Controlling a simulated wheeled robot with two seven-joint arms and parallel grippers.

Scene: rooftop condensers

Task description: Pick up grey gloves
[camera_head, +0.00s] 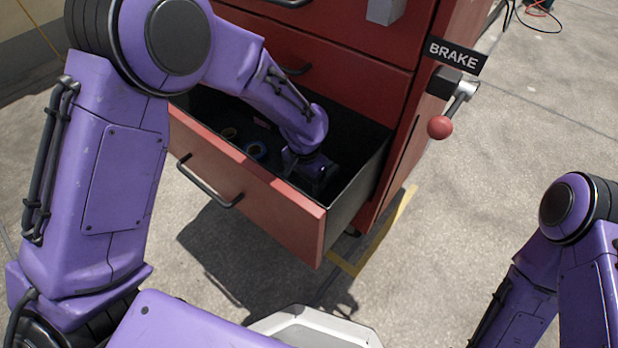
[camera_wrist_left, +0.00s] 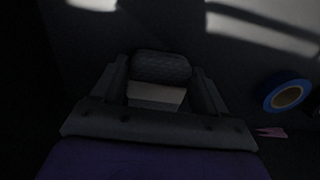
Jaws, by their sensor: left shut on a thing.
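My left gripper (camera_head: 312,172) is down inside the open bottom drawer of the red cabinet. In the left wrist view, its two fingers (camera_wrist_left: 160,90) are shut on the grey gloves (camera_wrist_left: 161,67), a dark grey textured bundle with a paler band below. The gloves cannot be made out in the head view, where the gripper and the drawer's shadow hide them. My right arm shows at the lower right of the head view, but its gripper is out of view.
The open drawer (camera_head: 245,187) has a black handle. A blue tape roll (camera_wrist_left: 269,94) and a pink piece (camera_wrist_left: 271,132) lie right of the gripper in the wrist view. A red-knobbed brake lever (camera_head: 440,127) sticks out of the cabinet's right side.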

